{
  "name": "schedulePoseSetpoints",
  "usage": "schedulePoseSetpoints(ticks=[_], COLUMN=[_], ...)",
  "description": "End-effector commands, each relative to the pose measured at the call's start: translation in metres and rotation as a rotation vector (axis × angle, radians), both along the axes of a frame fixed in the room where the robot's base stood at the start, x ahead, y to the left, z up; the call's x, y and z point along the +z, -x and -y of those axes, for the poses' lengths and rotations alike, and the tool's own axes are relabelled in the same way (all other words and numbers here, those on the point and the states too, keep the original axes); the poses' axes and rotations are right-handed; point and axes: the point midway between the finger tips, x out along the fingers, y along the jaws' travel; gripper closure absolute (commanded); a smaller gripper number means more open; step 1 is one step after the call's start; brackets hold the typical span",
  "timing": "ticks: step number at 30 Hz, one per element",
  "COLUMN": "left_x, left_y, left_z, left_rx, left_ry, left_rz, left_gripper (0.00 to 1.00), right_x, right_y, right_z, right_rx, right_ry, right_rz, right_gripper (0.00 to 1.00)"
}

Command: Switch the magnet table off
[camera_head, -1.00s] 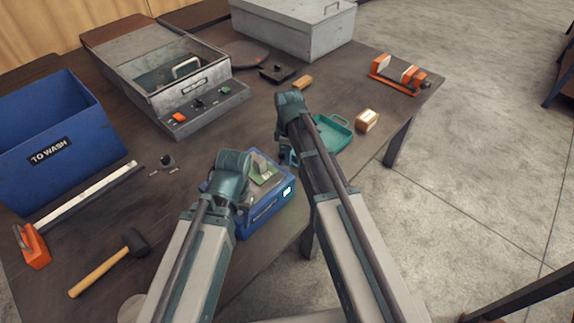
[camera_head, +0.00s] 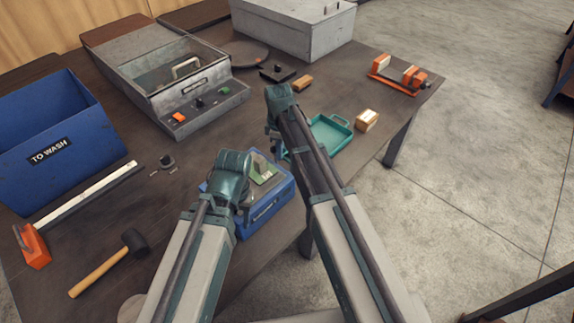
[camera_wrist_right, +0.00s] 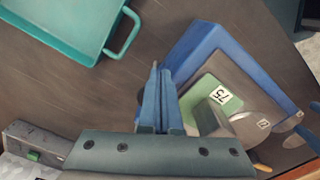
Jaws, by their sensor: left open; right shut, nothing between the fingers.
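A blue unit (camera_head: 266,209) stands at the table's near edge; I cannot read a name on it, so I cannot confirm it is the magnet table. A green block (camera_head: 262,174) and a grey round part lie on it; the wrist view shows the block (camera_wrist_right: 222,96) marked 75. My right gripper (camera_wrist_right: 160,70) is shut and empty, with the blue unit (camera_wrist_right: 208,42) beside and beyond its fingertips; I cannot tell whether they touch. My left gripper (camera_head: 243,200) is over the unit's left part, open, its fingertips mostly hidden. Any switch on the unit is hidden.
A teal tray (camera_head: 346,128) lies to the right of the right arm. Behind stands a grey lidded unit (camera_head: 210,112) with an orange button and black knobs. A blue bin (camera_head: 85,150), mallet (camera_head: 105,270) and orange-ended tool (camera_head: 32,248) are left. A clamp (camera_head: 398,78) is far right.

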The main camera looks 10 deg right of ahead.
Motion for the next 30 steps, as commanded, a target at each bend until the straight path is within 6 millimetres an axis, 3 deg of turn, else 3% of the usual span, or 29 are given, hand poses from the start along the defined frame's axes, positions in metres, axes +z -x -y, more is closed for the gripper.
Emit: schedulePoseSetpoints(ticks=[21, 30], left_x=[0.0, 0.011], left_y=[0.0, 0.0], left_z=[0.0, 0.0], left_rx=[0.0, 0.0], left_ry=[0.0, 0.0], left_rz=[0.0, 0.0], left_gripper=[0.5, 0.5], right_x=[0.0, 0.011], right_y=[-0.023, -0.02], right_z=[-0.017, -0.015], right_rx=[0.0, -0.001], right_ry=[0.0, 0.0], right_rz=[0.0, 0.0], right_gripper=[1.0, 1.0])
